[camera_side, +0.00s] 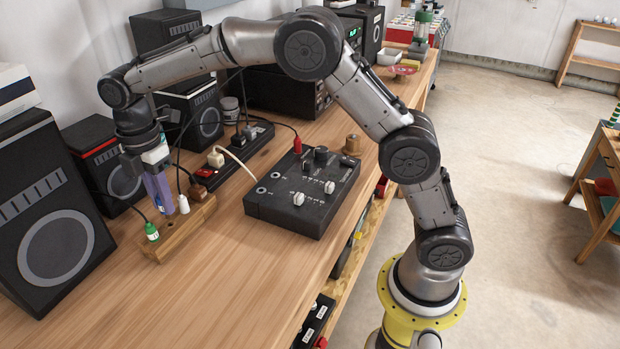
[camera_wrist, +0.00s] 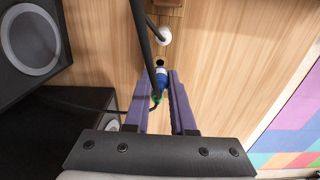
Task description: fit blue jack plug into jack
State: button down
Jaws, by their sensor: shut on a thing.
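My gripper (camera_side: 161,208) has long purple fingers that point down at a wooden plug block (camera_side: 178,230). In the wrist view the fingers (camera_wrist: 159,78) are shut on the blue plug (camera_wrist: 161,79), which has a pale band. The fingers mostly hide this plug in the side view; I cannot tell whether it is still seated in the block. A green-and-white plug (camera_side: 151,232) and a white plug (camera_side: 183,205) stand at the block, either side of the fingers. The black box (camera_side: 305,195) to the right has ringed jack sockets (camera_side: 261,190) on its top left.
A red plug (camera_side: 297,145) stands in the black box's far side. Speakers (camera_side: 55,215) line the wall close to my gripper on the left. Black cables hang around the block. A power strip (camera_side: 243,150) lies behind. Bare bench lies in front.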

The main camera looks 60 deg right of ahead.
jog(key=shift+r, duration=0.15)
dwell(0.4)
notch_tip(320, 180, up, 11)
jog(key=s+d+m, duration=0.3)
jog(key=s+d, duration=0.3)
jog(key=d, duration=0.5)
jog(key=s+d+m, duration=0.3)
jog(key=s+d, duration=0.3)
jog(key=d, duration=0.6)
jog(key=shift+w+a+f, duration=0.1)
jog(key=shift+f, duration=0.75)
jog(key=shift+w+a+f, duration=0.15)
jog(key=shift+f, duration=0.7)
jog(key=shift+w+a+f, duration=0.1)
jog(key=shift+f, duration=0.75)
jog(key=shift+f, duration=0.1)
jog(key=shift+f, duration=2.8)
jog(key=shift+f, duration=1.55)
